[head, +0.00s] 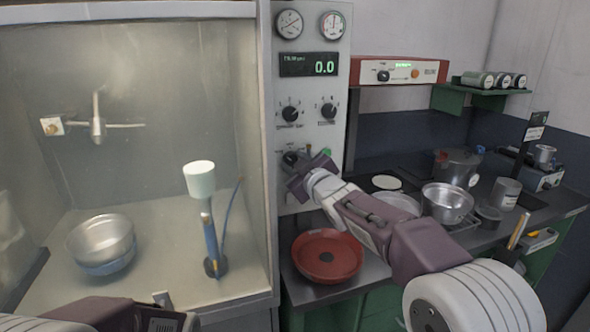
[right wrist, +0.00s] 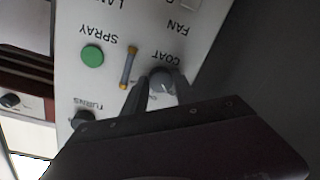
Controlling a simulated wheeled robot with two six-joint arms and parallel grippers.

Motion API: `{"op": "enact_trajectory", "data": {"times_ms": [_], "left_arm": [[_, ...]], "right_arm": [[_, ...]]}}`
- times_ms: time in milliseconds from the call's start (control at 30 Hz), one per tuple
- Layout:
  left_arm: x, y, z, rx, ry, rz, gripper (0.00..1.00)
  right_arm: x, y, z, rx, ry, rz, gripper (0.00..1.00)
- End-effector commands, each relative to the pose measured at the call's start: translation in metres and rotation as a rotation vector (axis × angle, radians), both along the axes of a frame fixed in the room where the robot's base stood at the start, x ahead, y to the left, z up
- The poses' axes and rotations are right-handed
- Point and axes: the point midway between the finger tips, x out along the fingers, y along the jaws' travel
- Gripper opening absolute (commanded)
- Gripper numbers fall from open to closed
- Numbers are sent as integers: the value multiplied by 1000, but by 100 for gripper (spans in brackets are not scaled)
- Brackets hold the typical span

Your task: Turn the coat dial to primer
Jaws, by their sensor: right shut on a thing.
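The coat dial (head: 290,157) is a dark knob low on the grey control panel (head: 310,95). In the right wrist view, which is upside down, the dial (right wrist: 162,79) shows beside the printed word COAT. My right gripper (head: 297,168) is at the panel with its fingers (right wrist: 153,93) on either side of the dial, shut on it. The fingers and wrist hide part of the dial and its markings, so its setting cannot be read. A part of my left arm (head: 100,314) shows at the bottom left of the head view; its jaws are not clear.
A green SPRAY button (right wrist: 92,57) and a small tube (right wrist: 129,68) sit close to the dial. A red pan (head: 327,256) lies below the panel. The spray booth (head: 130,190) holds a metal bowl (head: 101,238). Pots crowd the counter at right.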

Motion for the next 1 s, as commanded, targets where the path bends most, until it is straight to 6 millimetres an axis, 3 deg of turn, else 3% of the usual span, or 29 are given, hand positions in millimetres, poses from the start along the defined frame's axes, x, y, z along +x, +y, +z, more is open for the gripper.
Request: {"op": "enact_trajectory", "data": {"times_ms": [400, 967, 1000], "left_arm": [[0, 0, -14, 0, 0, 0, 0], [0, 0, -15, 0, 0, 0, 0], [0, 0, -15, 0, 0, 0, 0]], "right_arm": [[0, 0, -1, -177, -57, 0, 0], [0, 0, 0, -206, -66, 1, 0], [0, 0, 0, -206, -66, 1, 36]]}}
